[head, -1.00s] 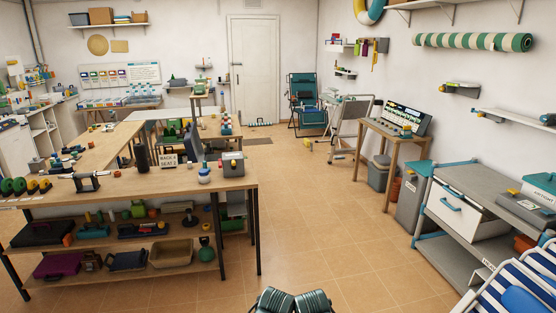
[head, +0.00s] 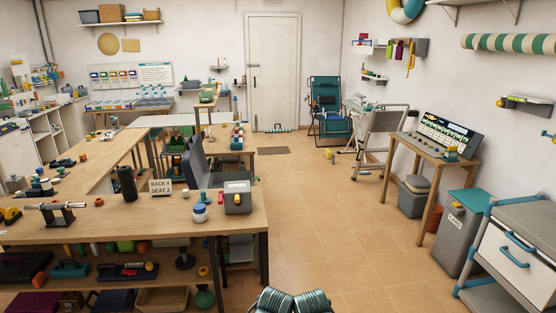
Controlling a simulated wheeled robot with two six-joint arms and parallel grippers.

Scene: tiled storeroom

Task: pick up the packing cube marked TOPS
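I cannot make out a packing cube marked TOPS anywhere in the head view; no label with that word is readable. Neither gripper can be made out. Only two dark ribbed parts of my own body show at the bottom centre edge, and no fingertips are visible.
A wooden workbench (head: 110,219) with a loaded lower shelf stands at the left front. A grey box (head: 237,201) and a sign (head: 160,186) stand on it. A grey drawer cabinet (head: 512,250) and grey bin (head: 456,236) are at right. The tiled floor (head: 335,215) between is clear.

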